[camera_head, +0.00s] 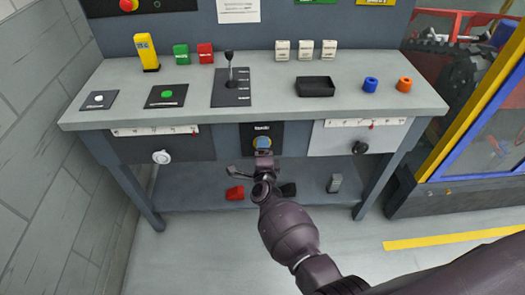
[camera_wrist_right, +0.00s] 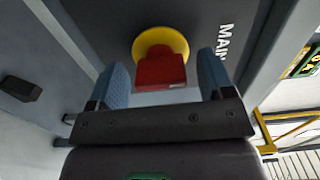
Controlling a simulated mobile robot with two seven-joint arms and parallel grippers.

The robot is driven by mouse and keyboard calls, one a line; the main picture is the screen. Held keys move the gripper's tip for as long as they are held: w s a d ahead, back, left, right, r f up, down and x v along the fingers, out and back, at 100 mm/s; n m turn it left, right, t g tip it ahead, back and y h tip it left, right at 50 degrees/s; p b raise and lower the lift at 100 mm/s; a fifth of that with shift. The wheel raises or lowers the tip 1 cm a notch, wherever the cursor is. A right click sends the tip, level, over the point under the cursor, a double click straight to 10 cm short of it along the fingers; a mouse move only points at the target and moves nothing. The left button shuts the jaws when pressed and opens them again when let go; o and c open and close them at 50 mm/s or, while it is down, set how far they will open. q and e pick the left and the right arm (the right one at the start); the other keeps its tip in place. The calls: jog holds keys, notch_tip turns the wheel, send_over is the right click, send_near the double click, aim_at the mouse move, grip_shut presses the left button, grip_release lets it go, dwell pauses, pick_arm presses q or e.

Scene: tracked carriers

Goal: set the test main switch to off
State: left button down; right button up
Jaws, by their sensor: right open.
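The main switch (camera_wrist_right: 161,40) is a red handle on a round yellow plate, set in a dark panel (camera_wrist_right: 100,22) marked "MAIN". In the head view the panel (camera_head: 275,131) is at the front middle of the workbench, and my gripper mostly covers the switch. My right gripper (camera_wrist_right: 163,76) is open. Its two blue-grey fingers stand on either side of the red handle, with a visible gap on each side. It also shows in the head view (camera_head: 263,150), in front of the panel. I cannot tell the switch's position for sure. My left gripper is not in view.
The workbench top (camera_head: 130,75) holds a lever (camera_head: 230,68), a black tray (camera_head: 315,86) and several buttons and blocks. A white knob (camera_head: 161,157) and a black knob (camera_head: 360,147) flank the panel. A lower shelf (camera_head: 200,197) holds a red object (camera_head: 235,193).

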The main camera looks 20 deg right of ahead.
jog(key=p+v, duration=0.2)
jog(key=v, duration=0.8)
jog(key=shift+s+a+p, duration=0.15)
jog(key=shift+s+p, duration=0.2)
